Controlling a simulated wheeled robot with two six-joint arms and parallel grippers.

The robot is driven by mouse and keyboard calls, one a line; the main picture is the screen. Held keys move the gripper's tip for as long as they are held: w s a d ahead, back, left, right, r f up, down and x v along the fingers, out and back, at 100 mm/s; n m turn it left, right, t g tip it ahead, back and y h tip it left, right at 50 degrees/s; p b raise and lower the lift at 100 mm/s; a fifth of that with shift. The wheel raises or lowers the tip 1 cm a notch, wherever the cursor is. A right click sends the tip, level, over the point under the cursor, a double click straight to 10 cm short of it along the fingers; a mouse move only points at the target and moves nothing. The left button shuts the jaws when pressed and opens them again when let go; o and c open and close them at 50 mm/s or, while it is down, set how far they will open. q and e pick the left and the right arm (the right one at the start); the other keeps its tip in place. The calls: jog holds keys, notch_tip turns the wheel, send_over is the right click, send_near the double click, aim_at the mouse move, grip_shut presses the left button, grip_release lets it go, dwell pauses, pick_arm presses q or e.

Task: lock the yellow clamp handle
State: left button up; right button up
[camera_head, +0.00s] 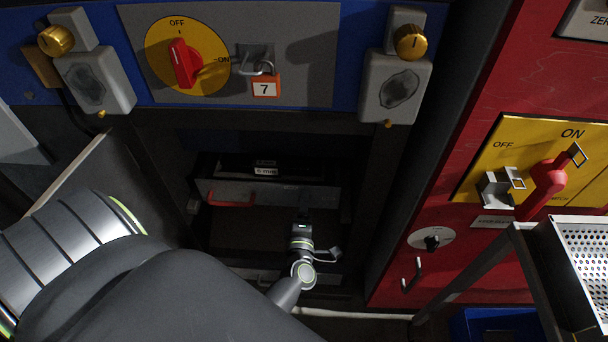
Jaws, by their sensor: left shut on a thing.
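My left arm comes in from the lower left, and its gripper (302,228) is small and far off, in the dark recess below the blue panel. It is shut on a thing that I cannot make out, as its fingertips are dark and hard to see. No yellow clamp handle can be made out clearly. Two gold-yellow knobs show on grey blocks at the top, a left knob (56,40) and a right knob (410,42), both well away from my gripper. My right gripper is not in view.
A drawer (275,190) with a red handle is in the recess. Above it are a red rotary switch (185,64) and an orange padlock (265,86) marked 7. At right are a red lever (547,185) and a perforated metal tray (588,262).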

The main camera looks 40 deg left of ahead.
pick_arm(q)
jog(key=shift+n, duration=0.3)
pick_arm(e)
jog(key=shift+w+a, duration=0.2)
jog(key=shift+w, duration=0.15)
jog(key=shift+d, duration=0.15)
pick_arm(q)
jog(key=o, duration=0.7)
jog(key=shift+c, duration=0.2)
jog(key=o, duration=0.3)
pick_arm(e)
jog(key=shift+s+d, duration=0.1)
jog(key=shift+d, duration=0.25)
